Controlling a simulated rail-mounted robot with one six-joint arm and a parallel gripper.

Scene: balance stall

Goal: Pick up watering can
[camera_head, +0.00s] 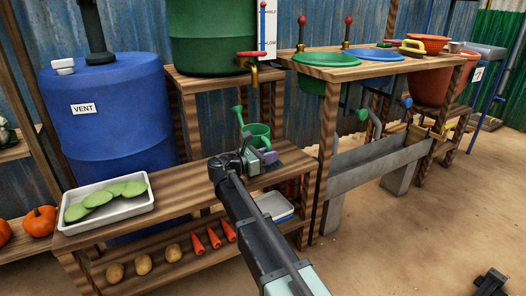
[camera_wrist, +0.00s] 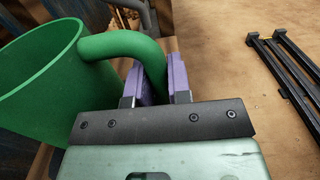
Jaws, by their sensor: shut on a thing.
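The green watering can (camera_head: 258,131) stands upright near the right end of the wooden bench, its spout and rose at upper left. In the wrist view the can's open body (camera_wrist: 42,62) fills the left side. Its curved handle runs right, into my gripper (camera_wrist: 162,82). The two purple finger pads are shut on the handle, one on each side. In the head view my gripper (camera_head: 262,156) is at the can's near right side and hides part of it. Whether the can's base touches the bench is hidden.
A white tray (camera_head: 118,211) with green pads sits on the bench's left. Potatoes and carrots (camera_head: 213,238) lie on the lower shelf. A blue barrel (camera_head: 110,135) stands behind, and a wooden stand (camera_head: 322,130) with a metal trough (camera_head: 380,163) is close on the right.

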